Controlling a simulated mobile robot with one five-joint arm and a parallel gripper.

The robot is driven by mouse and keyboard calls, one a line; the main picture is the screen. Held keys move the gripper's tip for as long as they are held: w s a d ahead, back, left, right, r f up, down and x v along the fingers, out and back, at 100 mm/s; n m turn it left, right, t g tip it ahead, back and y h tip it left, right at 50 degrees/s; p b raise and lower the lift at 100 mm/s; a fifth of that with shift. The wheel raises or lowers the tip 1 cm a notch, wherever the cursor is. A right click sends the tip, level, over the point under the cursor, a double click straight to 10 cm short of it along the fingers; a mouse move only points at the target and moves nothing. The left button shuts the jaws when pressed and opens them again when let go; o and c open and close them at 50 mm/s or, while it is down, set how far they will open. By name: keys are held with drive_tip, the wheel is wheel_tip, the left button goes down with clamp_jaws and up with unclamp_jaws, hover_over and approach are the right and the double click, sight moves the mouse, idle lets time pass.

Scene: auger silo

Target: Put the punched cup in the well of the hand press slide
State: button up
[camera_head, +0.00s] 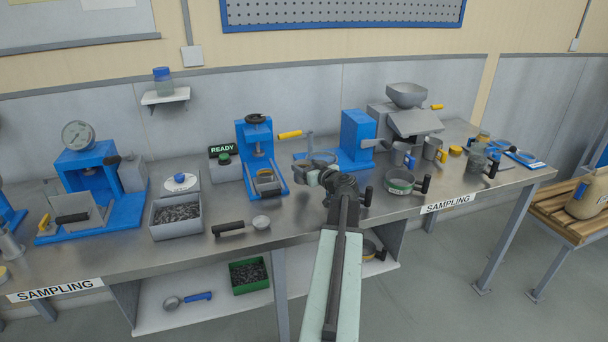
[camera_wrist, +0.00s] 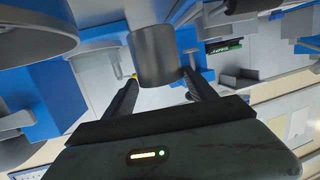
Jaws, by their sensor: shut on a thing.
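A plain grey cylindrical cup (camera_wrist: 157,55) is between the two dark fingers of my gripper (camera_wrist: 158,88) in the wrist view. My gripper (camera_head: 320,172) is shut on it, above the bench in the head view. No punched holes show on its visible side. A blue press with a black top knob (camera_head: 257,150) stands left of my gripper, with a slide (camera_head: 267,181) at its foot. I cannot tell for certain which is the hand press. The well is not clearly visible.
A READY box (camera_head: 221,151) and a grey bin of dark pellets (camera_head: 176,215) are to the left. A black-handled scoop (camera_head: 242,226) lies in front. A round sieve (camera_head: 400,182) and several handled cups are to the right. Free room is limited.

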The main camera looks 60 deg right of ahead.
drive_tip(key=f+b, duration=0.3)
drive_tip(key=shift+w+d+f, duration=0.2)
drive_tip(key=shift+d+f, duration=0.1)
drive_tip(key=shift+d, duration=0.1)
drive_tip(key=shift+s+f+b, duration=0.2)
drive_tip(key=shift+b, duration=0.3)
drive_tip(key=shift+w+a+r, duration=0.15)
drive_tip(key=shift+w+a, duration=0.05)
drive_tip(key=shift+w, duration=0.2)
drive_tip(key=shift+s, duration=0.1)
drive_tip(key=o, duration=1.6)
